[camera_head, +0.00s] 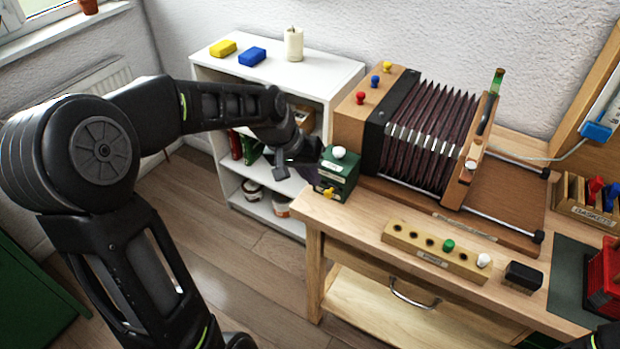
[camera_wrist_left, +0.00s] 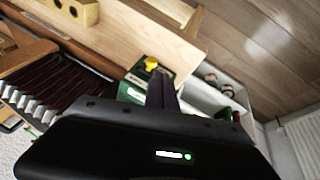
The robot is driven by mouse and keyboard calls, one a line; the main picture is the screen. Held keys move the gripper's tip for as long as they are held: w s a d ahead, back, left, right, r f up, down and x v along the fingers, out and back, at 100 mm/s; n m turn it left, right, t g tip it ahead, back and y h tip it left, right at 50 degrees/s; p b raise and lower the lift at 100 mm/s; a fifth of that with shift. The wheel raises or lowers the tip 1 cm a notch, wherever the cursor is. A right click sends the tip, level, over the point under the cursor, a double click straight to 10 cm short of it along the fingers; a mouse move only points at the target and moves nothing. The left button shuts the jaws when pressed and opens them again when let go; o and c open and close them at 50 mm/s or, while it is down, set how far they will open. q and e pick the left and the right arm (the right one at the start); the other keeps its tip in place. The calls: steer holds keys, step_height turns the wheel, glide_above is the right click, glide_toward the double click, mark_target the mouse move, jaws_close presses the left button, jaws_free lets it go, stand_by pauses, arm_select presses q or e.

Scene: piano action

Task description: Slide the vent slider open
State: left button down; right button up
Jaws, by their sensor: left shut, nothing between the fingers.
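A green box (camera_head: 341,181) stands at the left end of the wooden bench, with a white knob (camera_head: 339,152) on top and a yellow knob (camera_head: 328,191) low on its front. I cannot tell for certain which part is the vent slider. The box also shows in the left wrist view (camera_wrist_left: 136,78), with its yellow knob (camera_wrist_left: 151,63) uncovered. My left gripper (camera_head: 312,165) is shut and empty, just left of the box; its dark fingers (camera_wrist_left: 162,92) overlap the box in the wrist view. I cannot tell whether they touch it.
A bellows unit (camera_head: 425,135) with colored knobs stands right of the box. A wooden block (camera_head: 404,237) with holes and pegs lies in front, near a black block (camera_head: 523,276). A white shelf (camera_head: 330,75) with a candle (camera_head: 294,44) stands behind my left arm.

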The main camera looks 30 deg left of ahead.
arm_select(q)
steer(key=b+v, duration=0.1)
steer(key=v, duration=0.9)
